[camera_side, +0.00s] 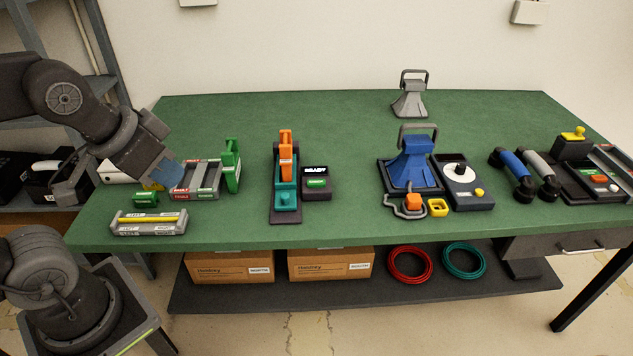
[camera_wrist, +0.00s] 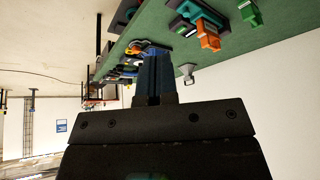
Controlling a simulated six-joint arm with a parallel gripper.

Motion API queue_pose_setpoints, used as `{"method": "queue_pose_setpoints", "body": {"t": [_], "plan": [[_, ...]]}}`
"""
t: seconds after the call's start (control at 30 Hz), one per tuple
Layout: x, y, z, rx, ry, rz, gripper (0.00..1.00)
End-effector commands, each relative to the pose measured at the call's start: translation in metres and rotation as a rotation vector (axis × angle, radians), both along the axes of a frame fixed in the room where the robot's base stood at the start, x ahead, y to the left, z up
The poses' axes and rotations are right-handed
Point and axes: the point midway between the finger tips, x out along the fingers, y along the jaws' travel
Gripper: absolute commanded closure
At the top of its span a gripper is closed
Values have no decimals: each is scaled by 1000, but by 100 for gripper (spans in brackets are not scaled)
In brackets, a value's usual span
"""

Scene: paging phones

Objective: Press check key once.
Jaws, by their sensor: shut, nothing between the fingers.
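My gripper (camera_side: 165,177) is at the left end of the green table in the side view, above the small devices there. Its blue fingers also show in the wrist view (camera_wrist: 152,72), shut with nothing between them. No key is clearly marked as a check key at this size. A dark box (camera_side: 317,182) with a READY display and a green labelled patch stands mid-table. Beside it is an orange and teal device (camera_side: 285,172) with a teal knob at its front. My gripper is left of both and apart from them.
A grey tray (camera_side: 149,228) with a yellow bar lies at the front left. A green upright device (camera_side: 232,165) stands between my gripper and the READY box. A blue horn-shaped device (camera_side: 410,165) and a white-dial unit (camera_side: 462,182) stand farther right.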

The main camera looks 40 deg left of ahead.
Motion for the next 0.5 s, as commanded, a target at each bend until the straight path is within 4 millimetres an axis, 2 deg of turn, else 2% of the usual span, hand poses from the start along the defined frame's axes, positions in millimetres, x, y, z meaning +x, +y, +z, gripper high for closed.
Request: {"method": "queue_pose_setpoints", "body": {"t": [0.27, 0.37, 0.5], "plan": [[5, 4, 1, 21, -6, 10, 100], [19, 14, 2, 75, -23, 34, 100], [55, 38, 6, 201, -85, 77, 100]]}}
